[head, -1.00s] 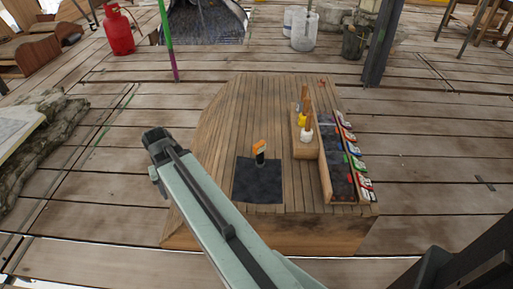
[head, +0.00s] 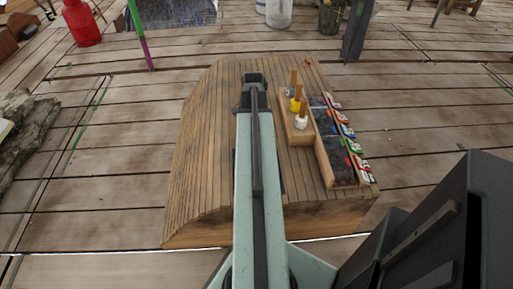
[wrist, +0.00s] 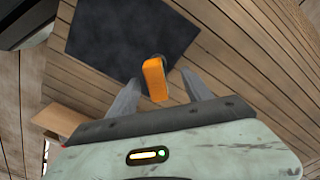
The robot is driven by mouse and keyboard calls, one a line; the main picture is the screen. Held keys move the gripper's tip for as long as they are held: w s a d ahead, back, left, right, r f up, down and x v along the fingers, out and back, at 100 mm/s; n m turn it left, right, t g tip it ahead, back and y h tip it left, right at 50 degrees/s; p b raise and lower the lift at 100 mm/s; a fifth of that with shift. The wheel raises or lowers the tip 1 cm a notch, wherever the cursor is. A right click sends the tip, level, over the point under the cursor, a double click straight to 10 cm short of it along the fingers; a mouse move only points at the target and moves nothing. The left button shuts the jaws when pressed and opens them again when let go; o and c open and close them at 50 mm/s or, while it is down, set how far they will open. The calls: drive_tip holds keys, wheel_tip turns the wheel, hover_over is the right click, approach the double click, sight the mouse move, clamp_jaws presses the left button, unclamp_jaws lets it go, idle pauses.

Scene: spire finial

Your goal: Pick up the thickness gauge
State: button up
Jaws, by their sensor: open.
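The orange item that I take for the thickness gauge (wrist: 154,80) shows in the wrist view with a dark end at its top. It is by the edge of a dark square mat (wrist: 110,35). My gripper (wrist: 160,77) is open, with one grey finger on each side of the orange part in the picture. I cannot tell whether the fingers touch it or how far above it they are.
A slatted wooden table (head: 205,140) with a curved left side bears the mat. To the right stand a wooden holder (head: 291,128) with several wooden-handled tools and a compartmented tray (head: 324,160) with coloured tags. A red gas cylinder (head: 82,22) stands far left.

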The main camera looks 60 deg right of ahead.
drive_tip(key=f+b, duration=0.6)
drive_tip(key=f, duration=0.1)
drive_tip(key=shift+s, duration=0.35)
drive_tip(key=shift+r, duration=0.15)
clamp_jaws()
